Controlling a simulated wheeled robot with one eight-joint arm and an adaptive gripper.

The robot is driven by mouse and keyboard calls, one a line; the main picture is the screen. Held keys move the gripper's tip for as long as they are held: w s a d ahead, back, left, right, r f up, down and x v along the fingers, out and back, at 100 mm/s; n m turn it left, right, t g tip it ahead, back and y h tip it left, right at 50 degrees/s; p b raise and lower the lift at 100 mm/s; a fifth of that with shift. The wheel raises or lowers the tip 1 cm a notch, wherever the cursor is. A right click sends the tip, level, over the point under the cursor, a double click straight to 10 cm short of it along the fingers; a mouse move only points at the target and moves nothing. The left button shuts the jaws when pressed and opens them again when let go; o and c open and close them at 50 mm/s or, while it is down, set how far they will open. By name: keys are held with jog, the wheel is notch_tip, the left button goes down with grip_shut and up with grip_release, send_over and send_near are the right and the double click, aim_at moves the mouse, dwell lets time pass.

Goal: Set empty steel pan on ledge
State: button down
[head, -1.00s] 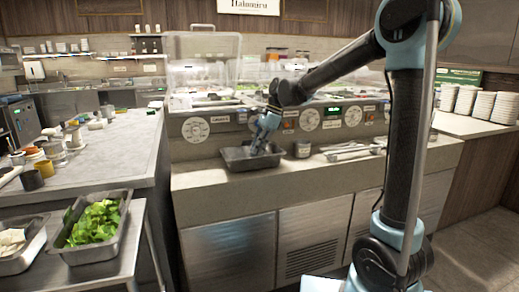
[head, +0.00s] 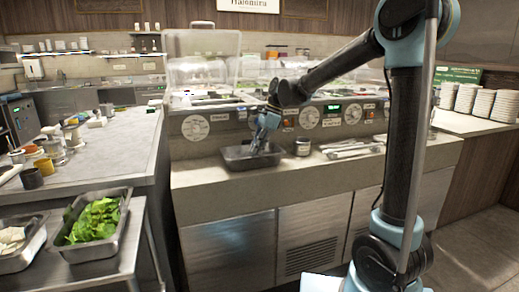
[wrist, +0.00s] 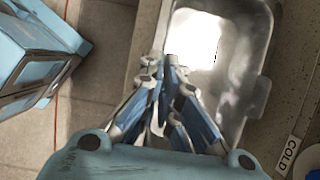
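The empty steel pan (head: 236,163) sits on the stone ledge (head: 205,178) in front of the sauce wells, its base level. My gripper (head: 257,148) reaches down into the pan's right part in the head view. In the wrist view the pan (wrist: 255,45) shows a bright bare floor and a rounded corner. There my gripper (wrist: 171,76) has its blue fingers drawn close together at the pan's left wall and looks shut on its rim. The fingers hide the exact contact and the pan's near end.
A small jar (head: 302,147) stands right of the pan, and metal tongs (head: 350,150) lie farther right. The wells' control panel (head: 225,127) rises behind. A pan of lettuce (head: 97,218) stands at the lower left.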

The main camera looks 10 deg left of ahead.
jog(key=c, duration=1.7)
grip_release()
jog(key=shift+f, duration=0.1)
jog(key=v, duration=1.2)
jog(key=s+d+f+n+t, duration=0.1)
jog(key=s+d+f+n, duration=0.2)
jog(key=d, duration=0.5)
jog(key=s+d+f+n+t+h, duration=0.1)
jog(key=s+d+f, duration=0.1)
jog(key=s+d, duration=0.4)
jog(key=s+d+f+n+t, duration=0.1)
jog(key=s+d+f+n, duration=0.15)
jog(key=d, duration=0.65)
jog(key=s+d+f+n+h, duration=0.1)
jog(key=s+d+f, duration=0.3)
jog(key=f, duration=0.1)
jog(key=s+d+f+n+t+h, duration=0.1)
jog(key=s+d+f+n, duration=0.1)
jog(key=s+d+f, duration=0.3)
jog(key=s+d+f+n+h, duration=0.1)
jog(key=s+d+f+n, duration=0.1)
jog(key=s+d+f, duration=0.3)
notch_tip(320, 180, down, 2)
jog(key=shift+s+f+n, duration=0.1)
jog(key=shift+n, duration=0.15)
